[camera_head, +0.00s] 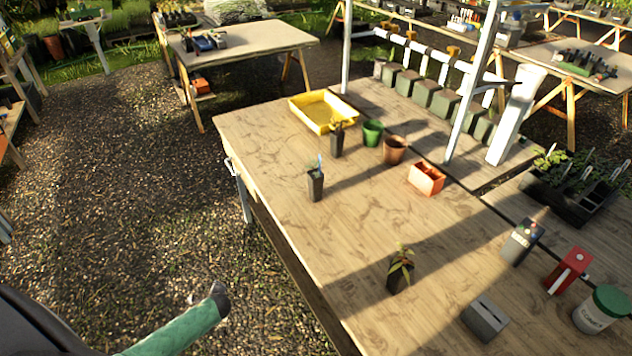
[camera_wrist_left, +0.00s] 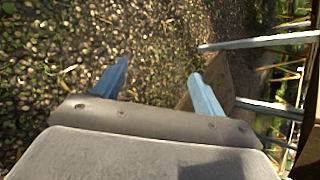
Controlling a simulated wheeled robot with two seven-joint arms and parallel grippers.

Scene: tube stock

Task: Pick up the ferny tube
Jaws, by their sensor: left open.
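Three dark square tubes with plants stand on the wooden bench (camera_head: 300,225). The near tube (camera_head: 398,278) has a leafy yellow-green and reddish plant. The middle tube (camera_head: 316,186) holds a small plant with a pale label. The far tube (camera_head: 337,144) holds a yellowish-brown plant. I cannot tell for sure which one is ferny. My left gripper (camera_wrist_left: 158,88) is open and empty in the left wrist view, over gravel. In the head view my left arm is at the lower left, off the bench and apart from all tubes. My right gripper is not in view.
A yellow tray (camera_head: 322,126), green pot (camera_head: 372,133), terracotta pot (camera_head: 394,150) and orange-red carrier (camera_head: 426,179) stand towards the back. A grey block (camera_head: 485,318), red box (camera_head: 567,271) and green-lidded tub (camera_head: 601,310) are at right. The bench's left edge lies between my arm and the tubes.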

